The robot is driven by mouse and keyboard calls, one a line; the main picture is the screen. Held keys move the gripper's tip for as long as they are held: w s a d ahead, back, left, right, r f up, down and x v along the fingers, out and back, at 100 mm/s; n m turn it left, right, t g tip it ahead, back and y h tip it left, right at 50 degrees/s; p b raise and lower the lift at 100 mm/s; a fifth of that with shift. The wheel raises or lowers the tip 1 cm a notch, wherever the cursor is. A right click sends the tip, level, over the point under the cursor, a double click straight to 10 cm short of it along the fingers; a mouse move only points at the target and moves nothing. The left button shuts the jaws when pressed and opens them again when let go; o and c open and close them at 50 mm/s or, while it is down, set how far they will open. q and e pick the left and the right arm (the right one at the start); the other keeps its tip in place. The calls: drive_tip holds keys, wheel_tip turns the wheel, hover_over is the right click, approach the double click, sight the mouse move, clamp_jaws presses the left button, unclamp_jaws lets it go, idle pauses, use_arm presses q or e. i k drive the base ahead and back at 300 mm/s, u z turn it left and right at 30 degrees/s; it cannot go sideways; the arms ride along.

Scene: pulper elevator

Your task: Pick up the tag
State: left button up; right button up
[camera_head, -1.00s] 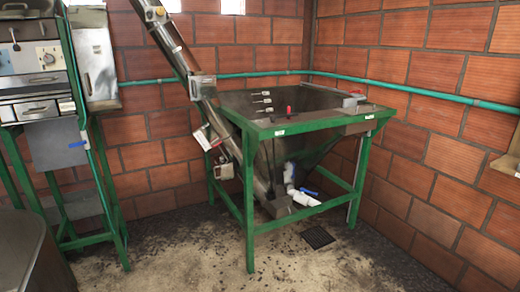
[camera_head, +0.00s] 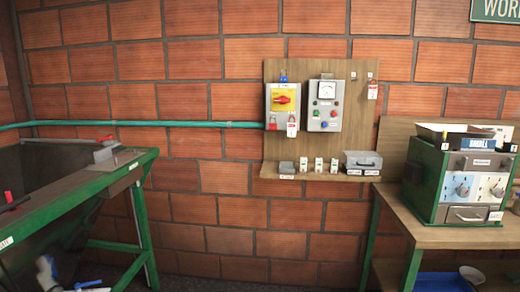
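A small white and red tag (camera_head: 372,89) hangs from a hook at the right of the wooden wall board (camera_head: 310,65). Another white tag (camera_head: 292,126) hangs at the lower right of the yellow isolator box (camera_head: 283,98) with its red rotary handle. A red item (camera_head: 272,122), perhaps a padlock, shows at that box's lower left. Which tag is the task's tag I cannot tell.
A grey control box (camera_head: 325,105) with a gauge is on the board, above a shelf (camera_head: 320,176) holding small boxes. A green-framed hopper (camera_head: 75,192) stands at left. A wooden workbench (camera_head: 440,235) with a green machine (camera_head: 460,180) stands at right.

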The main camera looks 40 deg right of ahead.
sight(291, 128)
drive_tip(key=z, duration=0.95)
drive_tip(key=i, duration=0.9)
drive_tip(key=z, duration=1.45)
drive_tip(key=i, duration=1.5)
drive_tip(key=z, duration=0.3)
